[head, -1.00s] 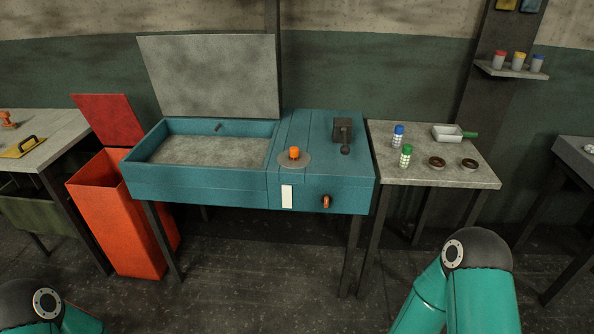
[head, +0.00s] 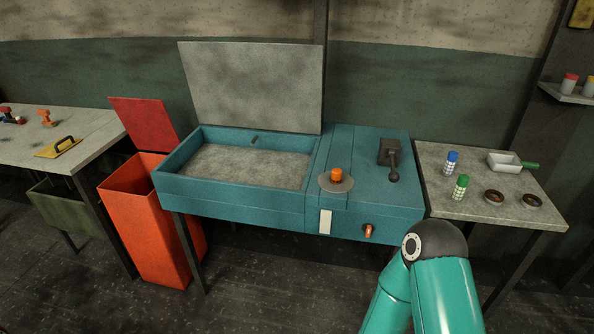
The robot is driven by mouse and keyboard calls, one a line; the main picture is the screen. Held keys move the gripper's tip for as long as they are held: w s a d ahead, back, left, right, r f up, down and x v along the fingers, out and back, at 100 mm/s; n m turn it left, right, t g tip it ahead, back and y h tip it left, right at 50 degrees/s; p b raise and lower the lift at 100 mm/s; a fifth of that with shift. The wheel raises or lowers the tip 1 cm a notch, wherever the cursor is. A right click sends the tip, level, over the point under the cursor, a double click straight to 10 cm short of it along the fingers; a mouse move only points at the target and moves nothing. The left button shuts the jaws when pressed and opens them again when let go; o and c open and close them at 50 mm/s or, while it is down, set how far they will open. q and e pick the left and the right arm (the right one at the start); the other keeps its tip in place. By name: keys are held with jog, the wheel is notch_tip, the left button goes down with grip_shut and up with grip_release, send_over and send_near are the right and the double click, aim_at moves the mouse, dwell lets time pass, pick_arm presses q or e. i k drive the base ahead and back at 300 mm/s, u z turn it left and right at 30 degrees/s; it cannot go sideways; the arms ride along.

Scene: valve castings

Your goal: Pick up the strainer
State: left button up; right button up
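I cannot tell for certain which thing is the strainer. A white square pan (head: 504,161) with a green handle lies at the back of the small right table (head: 460,206). Two jars with a white grid pattern, one blue-capped (head: 451,163) and one green-capped (head: 460,188), stand upright on the same table. Two small dark rings, one on the left (head: 494,197) and one on the right (head: 531,201), lie near its front edge. My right arm shows only as a teal elbow at the bottom. Neither gripper is in view.
A teal bench (head: 240,209) with an open-lidded basin stands in the middle, with an orange knob (head: 337,174) on its top. A red bin (head: 150,226) with its lid up stands left of it. A left table (head: 90,140) holds a yellow float (head: 60,147). A wall shelf (head: 566,93) is at the right.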

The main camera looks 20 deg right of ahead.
aim_at(336, 178)
jog(key=u, duration=0.05)
jog(key=i, duration=0.9)
jog(key=z, duration=0.3)
